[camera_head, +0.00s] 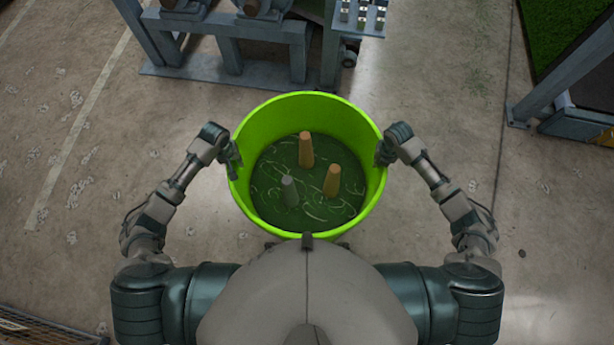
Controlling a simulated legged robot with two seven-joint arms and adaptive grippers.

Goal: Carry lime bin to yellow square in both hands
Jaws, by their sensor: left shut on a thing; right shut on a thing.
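The lime bin (270,112) is a round, bright green tub in front of my body, seen from above and upright. Inside it, on a dark green bottom with pale curved strands, stand two orange-tan pegs (306,150) and one grey peg (289,191). My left gripper (233,160) is shut on the left side of the rim. My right gripper (382,155) is shut on the right side of the rim. My own body hides part of the bin's near side. The yellow square is not in view.
A grey metal frame (230,45) with machinery stands just beyond the bin. A rack with green turf (560,30) stands at the upper right. A dark edged object (45,328) lies at the lower left. Concrete floor (440,90) is clear left and right, with a pale line (75,140) at left.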

